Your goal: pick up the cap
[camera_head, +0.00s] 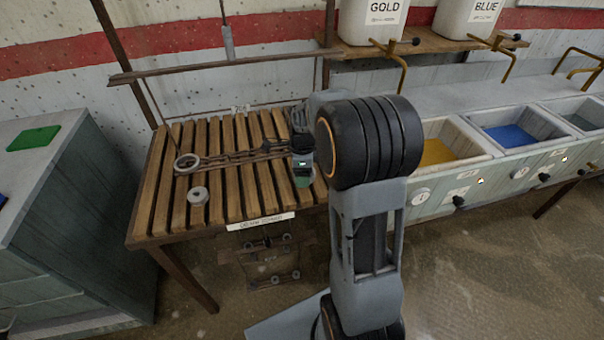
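A small grey round piece with a dark centre (198,195), which may be the cap, sits near the front left of the slatted wooden table (172,190). A pale ring (187,162) lies behind it, at the left end of a dark chain-like rail (235,156). I cannot tell for sure which piece is the cap. My gripper (303,178) is over the right part of the table, to the right of both round pieces and apart from them. My arm partly hides it, and its fingers are too small to tell open from shut.
A horizontal bar (220,65) hangs above the back of the table. A grey cabinet (60,230) with a green pad (33,138) stands at left. Sinks with gold (438,152) and blue (510,134) liquid stand at right. The table's front left is mostly clear.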

